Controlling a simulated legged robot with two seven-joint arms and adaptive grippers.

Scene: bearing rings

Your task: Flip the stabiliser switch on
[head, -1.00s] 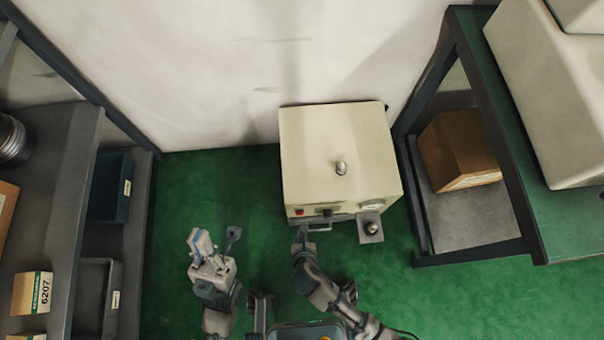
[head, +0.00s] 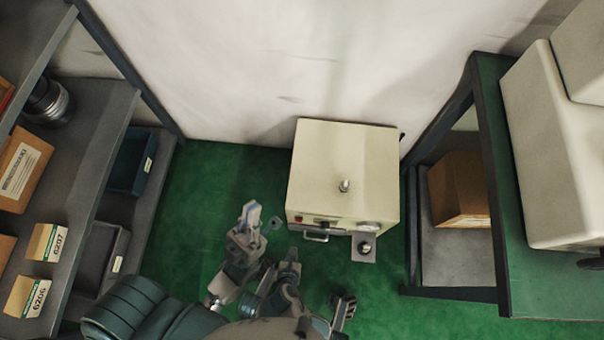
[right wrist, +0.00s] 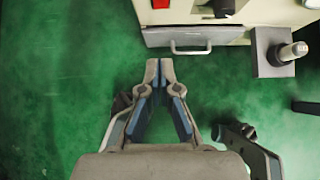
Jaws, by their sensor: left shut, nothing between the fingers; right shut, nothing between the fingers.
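The stabiliser appears to be the cream box (head: 345,170) on the green floor by the wall. Its front bears a small red switch (head: 299,219), a dark knob (head: 323,223) and a round dial. In the right wrist view the red switch (right wrist: 161,3) and dark knob (right wrist: 222,7) are cut by the top edge; the switch's position cannot be read. My right gripper (right wrist: 160,68) is shut and empty, apart from the box front and below the drawer handle. My left gripper (head: 250,213) is shut and empty, left of the box front.
A handle (right wrist: 190,47) sticks out below the panel. A grey bracket with a metal post (right wrist: 290,52) juts out to its right. Shelves with boxes (head: 47,243) stand left, a green-topped bench (head: 545,285) right.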

